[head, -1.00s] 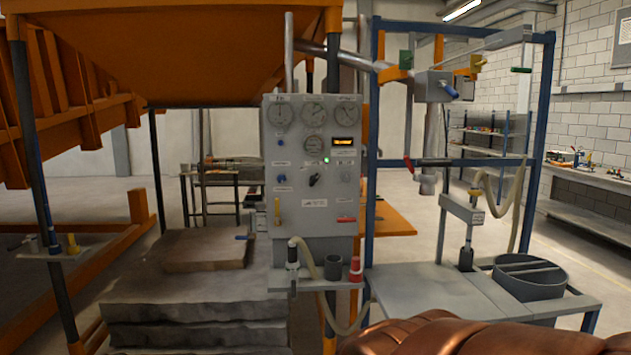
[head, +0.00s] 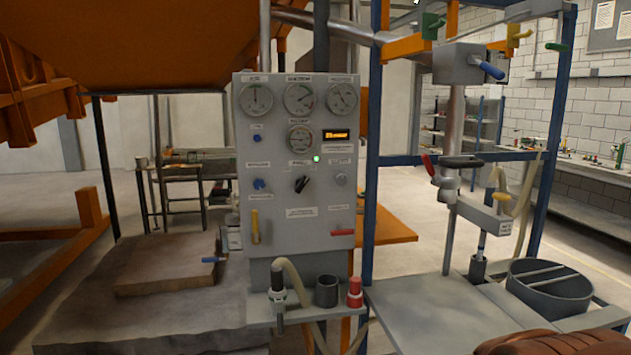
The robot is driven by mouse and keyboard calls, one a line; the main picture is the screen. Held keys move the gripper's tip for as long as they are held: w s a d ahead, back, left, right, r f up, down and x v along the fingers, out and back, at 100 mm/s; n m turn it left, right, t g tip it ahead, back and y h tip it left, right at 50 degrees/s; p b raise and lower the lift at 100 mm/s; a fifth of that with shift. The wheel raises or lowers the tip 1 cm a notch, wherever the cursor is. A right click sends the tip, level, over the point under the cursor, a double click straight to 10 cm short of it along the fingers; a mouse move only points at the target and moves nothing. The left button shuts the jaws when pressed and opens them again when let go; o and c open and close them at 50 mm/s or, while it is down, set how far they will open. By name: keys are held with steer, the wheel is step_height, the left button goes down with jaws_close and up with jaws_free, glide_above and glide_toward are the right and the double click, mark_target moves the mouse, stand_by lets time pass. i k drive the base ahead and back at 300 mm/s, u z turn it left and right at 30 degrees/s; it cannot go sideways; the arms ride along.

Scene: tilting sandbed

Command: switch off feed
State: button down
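A grey control panel (head: 297,165) stands in the middle of the head view, with three round gauges in its top row. A fourth gauge (head: 300,138) sits beside a small lit orange display (head: 336,136). A green lamp (head: 317,159) glows above a black rotary switch (head: 301,184). Blue knobs sit at the panel's left, a grey knob (head: 340,179) at its right. A yellow lever (head: 255,227) hangs at lower left, and a red handle (head: 342,233) lies horizontal at lower right. The labels are too small to read, so I cannot tell which control is the feed. My gripper is not in view.
A small shelf below the panel holds a hose fitting (head: 277,280), a dark cup (head: 326,291) and a red-topped item (head: 355,292). A blue frame (head: 373,150) and a grey bench (head: 420,315) stand right. Stone slabs (head: 165,263) lie left. An orange hopper (head: 150,45) overhangs.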

mark_target(301, 183)
steer(key=u, duration=0.15)
steer(key=i, duration=0.65)
steer(key=u, duration=0.85)
steer(key=i, duration=0.45)
steer(key=u, duration=0.45)
